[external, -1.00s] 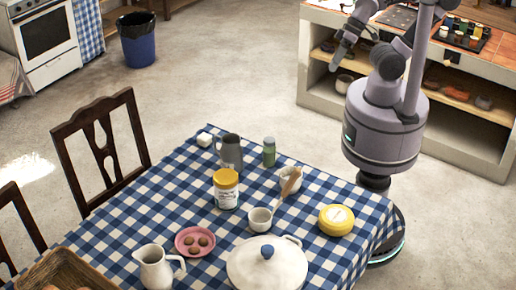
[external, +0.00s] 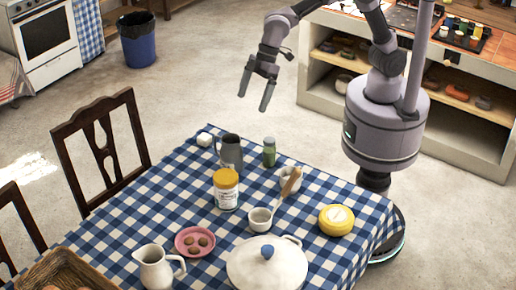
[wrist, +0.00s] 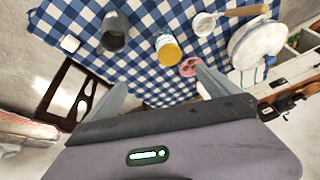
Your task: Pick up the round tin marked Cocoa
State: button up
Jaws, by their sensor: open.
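No label reads clearly as Cocoa. A flat round yellow tin (external: 336,221) with a pale label on top sits near the right edge of the table in the external view; I cannot read its label. A white jar with a yellow lid (external: 226,192) and a printed label stands mid-table; it also shows in the wrist view (wrist: 168,52). My gripper (external: 253,102) is open and empty, held in the air beyond the table's far edge, apart from everything. Its two spread fingers show in the wrist view (wrist: 161,80). The flat yellow tin is not clearly visible there.
A grey pitcher (external: 231,152), green jar (external: 269,153) and white cube (external: 205,139) stand near the far edge. A chair (external: 97,150) stands left.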

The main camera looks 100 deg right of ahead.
aim_at(226, 176)
jog(key=w+a+f+n+b, duration=0.1)
jog(key=w+a+f, duration=0.2)
jog(key=f, duration=0.4)
jog(key=w+a+f+n+b, duration=0.1)
jog(key=w+a+f, duration=0.2)
jog(key=f, duration=0.4)
jog(key=w+a+f+n+b, duration=0.1)
jog(key=w+a+f, duration=0.2)
jog(key=f, duration=0.4)
jog(key=shift+w+a+f+g+b, duration=0.2)
jog(key=shift+w+g+b, duration=0.15)
jog(key=shift+w, duration=0.3)
jog(key=b+x, duration=0.1)
jog(key=x, duration=0.1)
jog(key=b+x, duration=0.1)
jog(key=x, duration=0.2)
jog(key=shift+s+d+f+b, duration=0.3)
jog(key=shift+f+b, duration=0.1)
jog(key=shift+f, duration=0.15)
jog(key=shift+r, duration=0.2)
jog(key=shift+c, duration=0.2)
jog(key=c, duration=1.7)
